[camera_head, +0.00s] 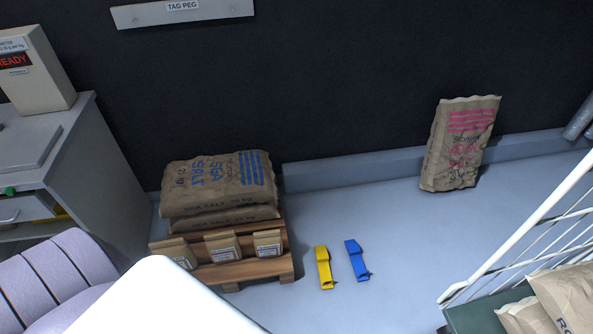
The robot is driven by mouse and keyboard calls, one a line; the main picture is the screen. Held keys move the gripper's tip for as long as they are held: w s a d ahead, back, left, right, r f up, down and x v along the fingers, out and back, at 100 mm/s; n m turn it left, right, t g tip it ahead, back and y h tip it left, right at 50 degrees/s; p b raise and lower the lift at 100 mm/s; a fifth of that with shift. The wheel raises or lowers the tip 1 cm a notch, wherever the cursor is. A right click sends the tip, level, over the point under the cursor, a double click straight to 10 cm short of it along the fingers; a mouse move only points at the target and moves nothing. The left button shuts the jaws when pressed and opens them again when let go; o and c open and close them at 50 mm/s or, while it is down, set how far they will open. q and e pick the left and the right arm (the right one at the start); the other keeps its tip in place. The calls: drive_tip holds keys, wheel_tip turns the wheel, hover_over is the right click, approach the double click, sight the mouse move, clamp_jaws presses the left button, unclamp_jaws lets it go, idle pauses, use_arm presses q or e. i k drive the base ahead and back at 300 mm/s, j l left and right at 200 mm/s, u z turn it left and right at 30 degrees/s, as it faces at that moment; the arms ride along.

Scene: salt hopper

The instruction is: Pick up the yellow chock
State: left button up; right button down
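The yellow chock (323,268) lies on the grey floor, just right of the wooden pallet and apart from it. A blue chock (357,260) lies close beside it on the right, with a small gap between them. Nothing covers the yellow chock. Neither of my grippers shows in the head view.
Sea salt sacks (218,185) lie stacked on a wooden pallet (240,273). A sack with pink print (460,143) leans on the dark wall. A white-railed cart (508,240) with sacks stands at lower right, a grey cabinet (92,180) at left. Floor right of the chocks is clear.

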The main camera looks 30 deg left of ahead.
sight(326, 280)
drive_tip(key=u, duration=0.7)
